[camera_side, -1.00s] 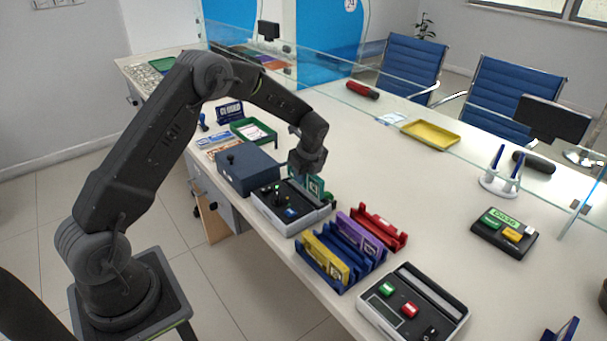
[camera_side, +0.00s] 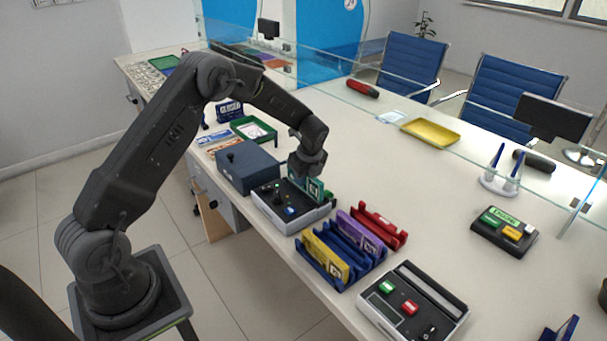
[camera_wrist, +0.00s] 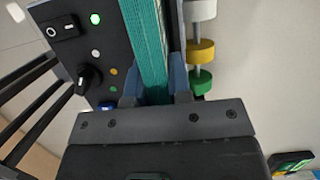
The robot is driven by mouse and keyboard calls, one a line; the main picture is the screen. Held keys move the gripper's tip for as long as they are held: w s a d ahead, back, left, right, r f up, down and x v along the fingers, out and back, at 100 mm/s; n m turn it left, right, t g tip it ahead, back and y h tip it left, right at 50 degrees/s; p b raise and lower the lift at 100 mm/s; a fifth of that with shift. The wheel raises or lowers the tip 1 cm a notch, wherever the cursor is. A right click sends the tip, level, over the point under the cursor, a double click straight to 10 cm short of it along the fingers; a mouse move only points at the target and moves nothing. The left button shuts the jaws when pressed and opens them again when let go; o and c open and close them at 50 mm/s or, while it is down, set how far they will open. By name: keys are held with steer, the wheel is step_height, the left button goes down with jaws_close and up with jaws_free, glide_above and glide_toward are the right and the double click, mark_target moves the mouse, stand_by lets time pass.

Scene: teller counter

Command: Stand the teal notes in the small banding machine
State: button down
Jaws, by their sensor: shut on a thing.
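The teal notes (camera_wrist: 146,45) are a banded stack standing on edge, held between the fingers of my gripper (camera_wrist: 153,88) in the wrist view. In the side view the teal notes (camera_side: 315,188) show just below my gripper (camera_side: 306,172), at the right part of the small banding machine (camera_side: 290,212). The machine has a dark top with a black knob, a blue button and a pale body. In the wrist view its panel (camera_wrist: 75,45) lies left of the notes, with a green light lit. Whether the notes touch the slot floor is hidden.
A blue rack (camera_side: 338,262) holds yellow notes (camera_side: 325,258) and purple notes (camera_side: 362,232). A red holder (camera_side: 380,226) stands beside it. A larger machine (camera_side: 413,302) is at the front right. A dark blue box (camera_side: 248,167) stands close to the banding machine's left. The counter's middle is clear.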

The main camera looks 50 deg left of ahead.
steer(key=shift+f, duration=0.35)
steer(key=c, duration=1)
jaws_free()
steer(key=shift+o, duration=0.2)
steer(key=shift+r, duration=0.1)
steer(key=shift+r, duration=3.4)
